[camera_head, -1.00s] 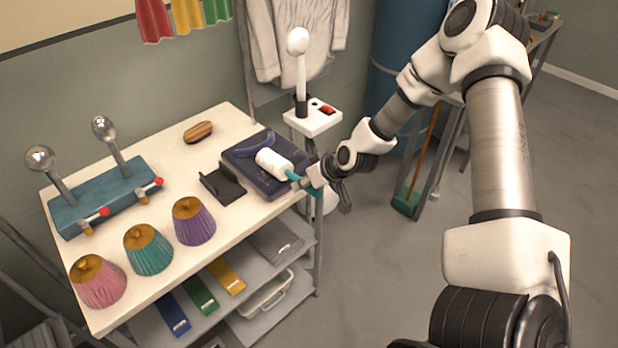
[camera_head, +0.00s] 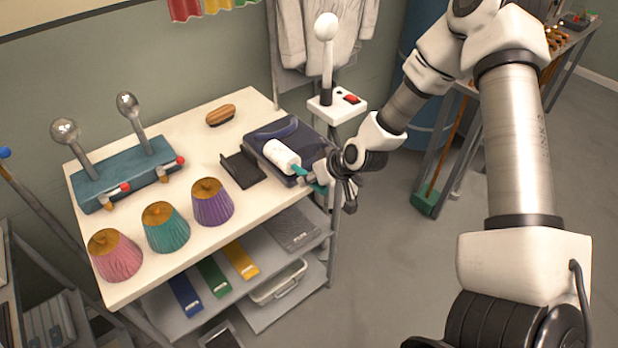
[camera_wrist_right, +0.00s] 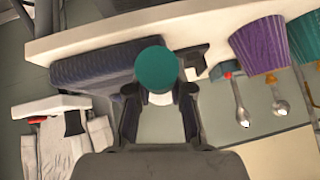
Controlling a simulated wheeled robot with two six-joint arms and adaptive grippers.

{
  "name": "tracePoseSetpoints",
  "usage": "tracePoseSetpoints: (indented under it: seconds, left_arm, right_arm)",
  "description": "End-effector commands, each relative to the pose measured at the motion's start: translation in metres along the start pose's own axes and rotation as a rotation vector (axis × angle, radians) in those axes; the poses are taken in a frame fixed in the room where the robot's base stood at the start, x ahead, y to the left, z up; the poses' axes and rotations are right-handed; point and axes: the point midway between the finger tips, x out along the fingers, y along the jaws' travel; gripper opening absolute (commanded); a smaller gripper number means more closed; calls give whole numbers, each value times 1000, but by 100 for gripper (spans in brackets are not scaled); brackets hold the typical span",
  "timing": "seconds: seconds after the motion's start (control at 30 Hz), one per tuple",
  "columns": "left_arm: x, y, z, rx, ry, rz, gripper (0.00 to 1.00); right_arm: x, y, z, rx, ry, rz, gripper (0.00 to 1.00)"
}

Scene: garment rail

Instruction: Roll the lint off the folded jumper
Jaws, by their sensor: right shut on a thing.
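The folded jumper (camera_head: 312,140) is dark navy and lies at the right end of the white table. It also shows in the right wrist view (camera_wrist_right: 85,72). The lint roller has a white cylinder (camera_head: 282,156) and a teal handle (camera_head: 300,170). My right gripper (camera_head: 318,180) is shut on the handle at the table's right edge. The white cylinder is over the jumper's near part; I cannot tell whether it touches. In the right wrist view the handle's round teal end (camera_wrist_right: 157,66) stands between the fingers (camera_wrist_right: 158,95). No lint can be made out. My left gripper is not in view.
A black stand (camera_head: 243,168) is just left of the jumper. Purple (camera_head: 212,202), teal (camera_head: 165,227) and pink (camera_head: 115,254) pleated shades line the front edge. A brush (camera_head: 220,115) lies behind. A white-topped post (camera_head: 336,103) stands behind the right corner.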

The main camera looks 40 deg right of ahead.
Motion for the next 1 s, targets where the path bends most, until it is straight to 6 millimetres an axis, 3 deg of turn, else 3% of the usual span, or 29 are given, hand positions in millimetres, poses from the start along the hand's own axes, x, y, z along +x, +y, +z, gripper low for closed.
tracePoseSetpoints:
  seconds: [0.2,1.0]
  left_arm:
    - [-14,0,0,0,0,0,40]
    - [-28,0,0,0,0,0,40]
  right_arm:
    - [-4,20,-4,3,0,0,0]
    - [-8,66,-8,3,-1,0,0]
